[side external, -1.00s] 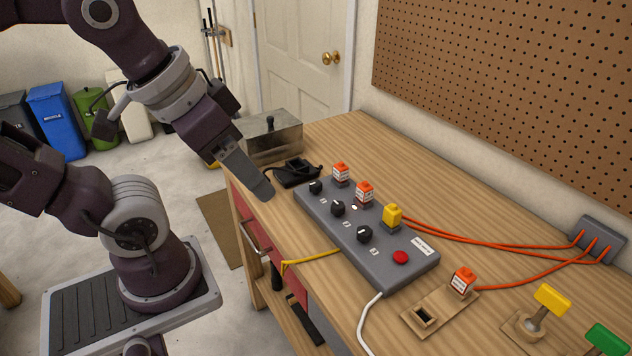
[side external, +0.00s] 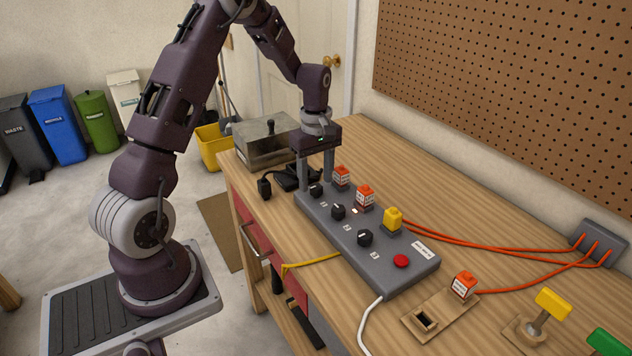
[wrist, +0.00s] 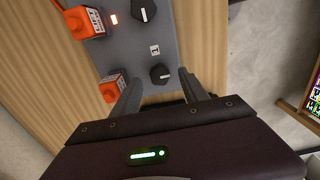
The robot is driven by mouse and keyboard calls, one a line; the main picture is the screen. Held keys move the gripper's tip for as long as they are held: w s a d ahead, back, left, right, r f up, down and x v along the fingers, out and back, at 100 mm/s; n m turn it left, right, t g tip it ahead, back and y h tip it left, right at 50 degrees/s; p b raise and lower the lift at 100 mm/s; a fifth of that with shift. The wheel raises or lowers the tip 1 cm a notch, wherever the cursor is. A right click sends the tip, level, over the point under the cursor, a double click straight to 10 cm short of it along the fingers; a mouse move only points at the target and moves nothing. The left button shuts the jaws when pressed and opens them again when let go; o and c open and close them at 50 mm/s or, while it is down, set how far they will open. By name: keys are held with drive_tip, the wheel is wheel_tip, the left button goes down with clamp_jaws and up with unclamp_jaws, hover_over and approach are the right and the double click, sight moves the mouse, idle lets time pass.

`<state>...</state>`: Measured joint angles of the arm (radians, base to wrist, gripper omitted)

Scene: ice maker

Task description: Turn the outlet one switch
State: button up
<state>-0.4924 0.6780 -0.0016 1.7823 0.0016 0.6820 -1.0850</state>
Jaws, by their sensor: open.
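A grey outlet box (side external: 400,262) on the workbench carries a row of black knob switches. The far-end knob (side external: 316,191) is nearest my gripper (side external: 316,182); the middle knob (side external: 338,211) and the near knob (side external: 364,238) stand clear of it. My gripper is open, pointing down at the box's far end, with its two fingers apart around the far-end knob's position. In the wrist view the far-end knob (wrist: 159,73) shows between the finger lines, just beyond the tips. I cannot tell whether a finger touches it.
A black adapter with a cable (side external: 290,179) and a metal box (side external: 268,147) lie behind. A red button (side external: 401,261) is at the near end.

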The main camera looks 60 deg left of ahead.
drive_tip(key=shift+f, duration=0.85)
clamp_jaws()
drive_tip(key=shift+m, duration=0.3)
drive_tip(key=m, duration=0.3)
drive_tip(key=shift+m, duration=0.3)
drive_tip(key=m, duration=0.4)
drive_tip(key=shift+m, duration=0.3)
drive_tip(key=m, duration=0.4)
drive_tip(key=shift+m, duration=2.5)
